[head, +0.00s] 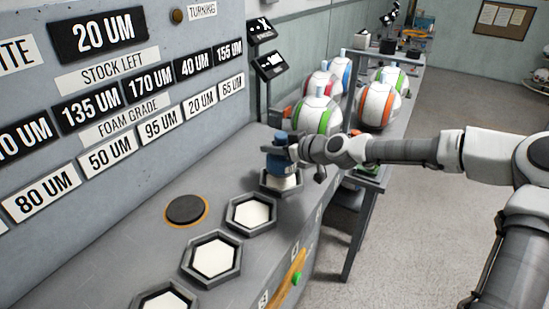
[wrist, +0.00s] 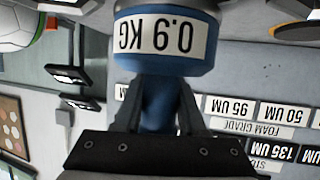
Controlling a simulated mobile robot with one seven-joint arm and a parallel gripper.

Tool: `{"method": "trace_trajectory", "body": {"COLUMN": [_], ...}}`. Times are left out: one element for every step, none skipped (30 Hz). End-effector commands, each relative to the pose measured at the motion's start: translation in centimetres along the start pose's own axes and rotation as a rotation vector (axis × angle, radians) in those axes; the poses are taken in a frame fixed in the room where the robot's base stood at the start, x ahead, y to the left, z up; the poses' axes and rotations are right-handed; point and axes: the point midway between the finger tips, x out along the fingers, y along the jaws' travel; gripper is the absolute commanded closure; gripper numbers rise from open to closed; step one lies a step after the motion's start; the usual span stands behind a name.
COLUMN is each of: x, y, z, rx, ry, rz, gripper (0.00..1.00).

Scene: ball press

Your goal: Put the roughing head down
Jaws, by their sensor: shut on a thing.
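The roughing head (head: 276,163) is a blue cylinder with a narrower blue neck. In the wrist view the roughing head (wrist: 162,60) carries a white label reading 0.9 KG, upside down. My gripper (head: 289,150) is shut on its neck; the two dark fingers of my gripper (wrist: 158,105) stand either side of it in the wrist view. The head is over the farthest hexagonal holder (head: 266,187) on the grey bench. A white surface shows below it; I cannot tell whether the head touches it.
More hexagonal holders with white pads run toward me, the nearest behind being one (head: 232,222). A dark round disc (head: 186,209) with an orange rim lies left of them. A labelled wall panel (head: 100,160) rises at left. Several striped balls (head: 378,106) stand on the table beyond.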

Motion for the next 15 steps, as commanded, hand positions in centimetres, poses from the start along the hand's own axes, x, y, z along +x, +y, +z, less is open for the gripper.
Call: {"method": "trace_trajectory", "body": {"x": [0.2,0.4,0.6,0.8,0.9,1.1,1.2,1.3,1.3,1.3,1.3,1.3,1.3,1.3,1.3], "y": [0.0,0.0,0.0,0.0,0.0,0.0,0.0,0.0,0.0,0.0,0.0,0.0,0.0,0.0,0.0], "z": [0.5,0.8,1.4,1.8,2.2,2.6,2.9,3.0,3.1,3.1,3.1,3.1,3.1,3.1,3.1], "rx": [0.002,0.003,0.002,0.002,0.003,0.003,0.001,0.0,0.0,-0.001,-0.001,-0.001,-0.001,-0.001,-0.001], "ry": [0.002,0.002,0.001,0.002,0.002,0.003,0.003,0.003,0.003,0.003,0.003,0.003,0.003,0.003,0.003], "rz": [0.0,-0.001,-0.001,-0.001,-0.001,-0.001,-0.001,-0.001,0.0,0.0,0.0,0.0,0.0,0.0,0.0], "gripper": [1.0,1.0,1.0,1.0,1.0,1.0,1.0,1.0,1.0,1.0,1.0,1.0,1.0,1.0,1.0]}}
